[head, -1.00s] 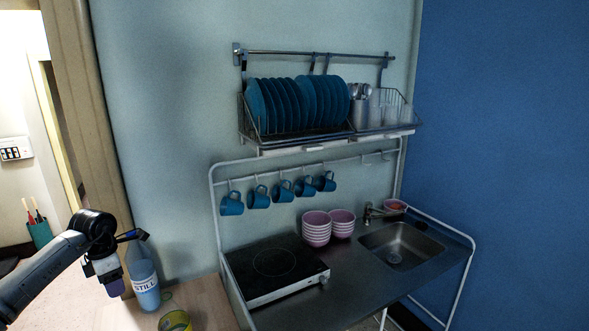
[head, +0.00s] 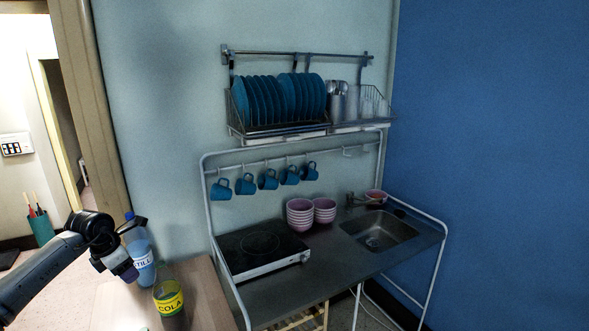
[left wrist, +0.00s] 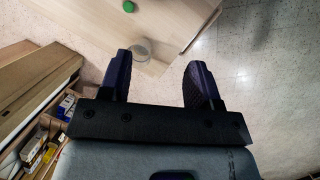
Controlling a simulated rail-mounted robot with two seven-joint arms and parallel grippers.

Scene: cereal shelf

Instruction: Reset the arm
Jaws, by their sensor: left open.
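My left gripper (head: 127,272) shows at the lower left of the head view, at the end of my dark arm. In the left wrist view its two dark fingers (left wrist: 161,78) stand wide apart with nothing between them in their grip. In the head view it hangs in front of a blue-capped bottle labelled STILL (head: 141,258); I cannot tell whether they touch. My right gripper is in neither view.
A yellow-labelled COLA container (head: 169,296) stands on the wooden table (head: 208,290). A counter with a hob (head: 258,247), pink bowls (head: 300,213) and a sink (head: 378,230) is to the right. The left wrist view shows shelves with boxes (left wrist: 66,105) and open floor (left wrist: 265,70).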

